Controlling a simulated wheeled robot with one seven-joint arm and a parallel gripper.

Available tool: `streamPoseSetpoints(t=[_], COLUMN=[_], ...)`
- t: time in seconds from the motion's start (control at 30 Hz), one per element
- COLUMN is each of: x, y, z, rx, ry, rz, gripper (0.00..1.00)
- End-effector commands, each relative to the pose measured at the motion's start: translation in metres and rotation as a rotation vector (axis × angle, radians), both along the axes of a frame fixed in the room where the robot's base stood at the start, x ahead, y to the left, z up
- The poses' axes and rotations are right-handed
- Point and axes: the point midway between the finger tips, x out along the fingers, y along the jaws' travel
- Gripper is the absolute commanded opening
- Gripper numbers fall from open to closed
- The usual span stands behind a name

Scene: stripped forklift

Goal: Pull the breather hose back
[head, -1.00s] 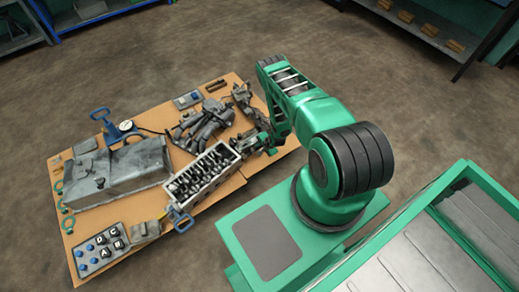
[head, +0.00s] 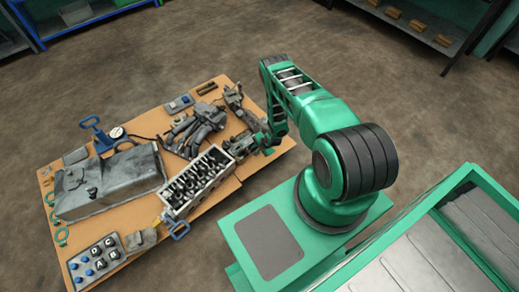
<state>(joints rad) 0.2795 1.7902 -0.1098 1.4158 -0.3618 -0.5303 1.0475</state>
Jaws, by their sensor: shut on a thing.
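My gripper (head: 257,143) is at the right end of the engine block (head: 197,182), low over the wooden bench top. It is small in the head view and partly hidden by my own green arm. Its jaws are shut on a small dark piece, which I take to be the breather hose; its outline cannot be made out. A narrow gap shows between my gripper and the block's end. The block is an open grey casting with rows of dark parts inside.
On the bench (head: 225,195) are a large grey cover (head: 108,182), a dark manifold (head: 195,130), a blue-handled gauge tool (head: 105,136) and a lettered button box (head: 96,258). Dark parts (head: 235,97) lie behind my gripper. Floor beyond the bench is clear.

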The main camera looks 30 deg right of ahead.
Motion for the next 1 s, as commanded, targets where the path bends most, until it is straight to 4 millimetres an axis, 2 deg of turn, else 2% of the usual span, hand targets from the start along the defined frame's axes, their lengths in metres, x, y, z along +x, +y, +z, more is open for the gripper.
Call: streamPoseSetpoints(t=[0.27, 0.3, 0.33, 0.73, 0.87, 1.0], x=[0.002, 0.002, 0.002, 0.0, -0.007, -0.019], y=[-0.002, -0.002, -0.002, 0.002, 0.0, -0.002], z=[0.0, 0.001, 0.001, 0.006, 0.02, 0.042], rx=[-0.01, -0.011, -0.011, -0.006, -0.005, -0.005], ry=[-0.001, -0.001, -0.002, -0.001, 0.0, 0.0], rz=[0.005, 0.005, 0.005, 0.008, 0.006, 0.006], gripper=[0.0, 0.17, 0.2, 0.2, 0.2, 0.2])
